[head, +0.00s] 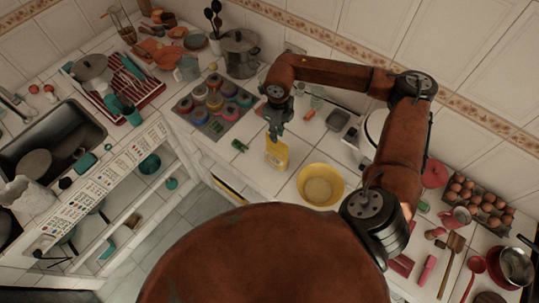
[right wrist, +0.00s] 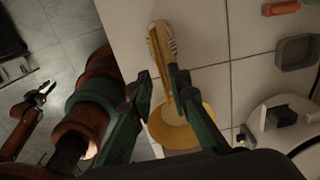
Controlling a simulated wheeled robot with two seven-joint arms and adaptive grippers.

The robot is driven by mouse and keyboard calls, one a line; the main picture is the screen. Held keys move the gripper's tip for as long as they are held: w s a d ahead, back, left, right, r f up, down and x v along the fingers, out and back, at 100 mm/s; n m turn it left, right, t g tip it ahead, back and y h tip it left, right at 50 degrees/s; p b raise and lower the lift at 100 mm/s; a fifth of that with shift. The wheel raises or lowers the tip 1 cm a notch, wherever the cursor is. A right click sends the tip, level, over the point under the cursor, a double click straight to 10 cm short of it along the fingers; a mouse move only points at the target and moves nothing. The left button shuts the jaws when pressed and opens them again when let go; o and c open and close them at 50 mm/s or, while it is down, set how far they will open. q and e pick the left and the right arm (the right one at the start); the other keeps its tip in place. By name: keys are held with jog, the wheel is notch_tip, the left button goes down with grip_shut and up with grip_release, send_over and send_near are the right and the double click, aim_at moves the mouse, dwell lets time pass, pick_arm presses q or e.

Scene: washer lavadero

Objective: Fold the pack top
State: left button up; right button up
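The yellow pack (head: 276,154) stands on the white tiled counter, just left of the yellow bowl. In the right wrist view the pack (right wrist: 161,48) shows from above, its narrow top lying between my fingers. My right gripper (head: 275,130) is directly over the pack, pointing down. In the right wrist view its two green fingers (right wrist: 159,76) are spread, one on each side of the pack top; whether either touches it I cannot tell. My left gripper (right wrist: 45,92) shows in the right wrist view at the left, over the floor, with its jaws apart and empty.
The yellow bowl (head: 320,186) is close to the pack's right. A tray of colored jars (head: 214,103) and a steel pot (head: 240,52) stand behind left. A small grey dish (head: 338,119) is behind right, an egg carton (head: 478,203) far right.

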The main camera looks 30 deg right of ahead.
notch_tip(320, 180, down, 2)
jog(key=shift+f+b, duration=0.15)
jog(key=shift+b, duration=0.25)
jog(key=shift+f+b, duration=0.2)
jog(key=shift+b, duration=0.15)
grip_shut()
